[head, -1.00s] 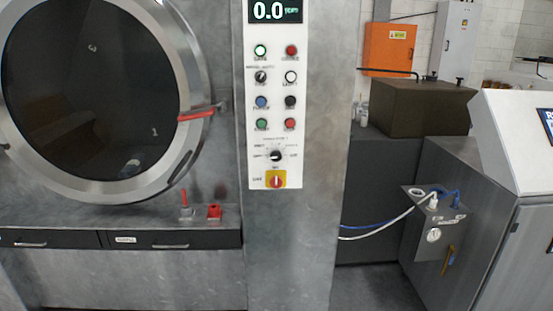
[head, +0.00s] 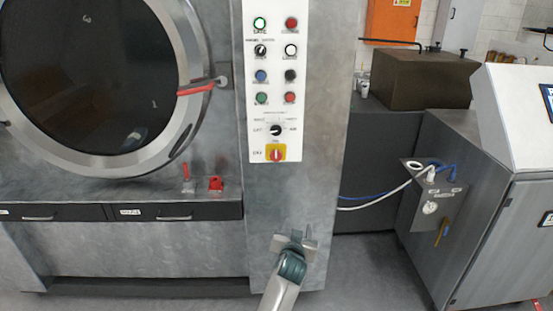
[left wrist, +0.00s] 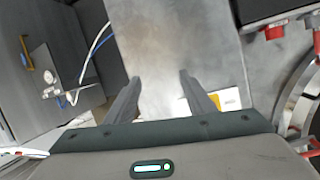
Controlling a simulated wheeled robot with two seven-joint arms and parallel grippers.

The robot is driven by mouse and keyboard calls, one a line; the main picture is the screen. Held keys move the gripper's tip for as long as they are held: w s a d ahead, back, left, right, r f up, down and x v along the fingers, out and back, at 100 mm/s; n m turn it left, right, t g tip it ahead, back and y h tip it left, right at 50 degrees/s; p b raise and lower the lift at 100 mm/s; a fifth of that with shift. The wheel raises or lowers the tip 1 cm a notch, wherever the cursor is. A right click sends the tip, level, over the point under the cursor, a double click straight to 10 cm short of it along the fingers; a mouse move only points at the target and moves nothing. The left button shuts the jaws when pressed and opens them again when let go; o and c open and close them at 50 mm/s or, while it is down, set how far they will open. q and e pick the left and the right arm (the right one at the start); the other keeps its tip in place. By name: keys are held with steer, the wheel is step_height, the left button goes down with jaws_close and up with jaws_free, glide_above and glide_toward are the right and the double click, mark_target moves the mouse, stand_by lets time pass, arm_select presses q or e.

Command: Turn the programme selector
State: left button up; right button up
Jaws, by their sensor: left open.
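The programme selector (head: 275,130) is a round black knob with labels around it, low on the white control panel (head: 252,100) in the head view. My left gripper (head: 297,240) is well below the panel, in front of the grey metal column, and touches no control. In the left wrist view my left gripper (left wrist: 157,80) has its two fingers spread apart with nothing between them. The white panel edge with a yellow plate (left wrist: 230,99) shows just beside one finger there. The selector itself cannot be made out in that view. My right gripper is not in view.
Just below the selector is a red switch on a yellow plate (head: 276,153). Several buttons sit above it. The round door (head: 20,125) with a red handle (head: 196,90) is at the left. A grey cabinet (head: 490,220) with hoses stands at the right. The column front is clear.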

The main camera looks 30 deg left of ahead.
arm_select(q)
steer(key=a+r+n+t+y, duration=0.1)
steer(key=a+r+n+y, duration=0.1)
steer(key=r, duration=1)
steer(key=a+r+n+y, duration=0.2)
steer(key=a+r, duration=0.2)
steer(key=r, duration=0.8)
steer(key=shift+s+a+r+t+p, duration=0.15)
steer(key=shift+s+r+t+p, duration=0.1)
steer(key=shift+t+p, duration=0.15)
steer(key=shift+w, duration=0.2)
steer(key=p, duration=0.4)
glide_toward(276, 130)
steer(key=x, duration=0.5)
steer(key=shift+w+a, duration=0.1)
steer(key=shift+w, duration=0.2)
steer(key=shift+x, duration=1.1)
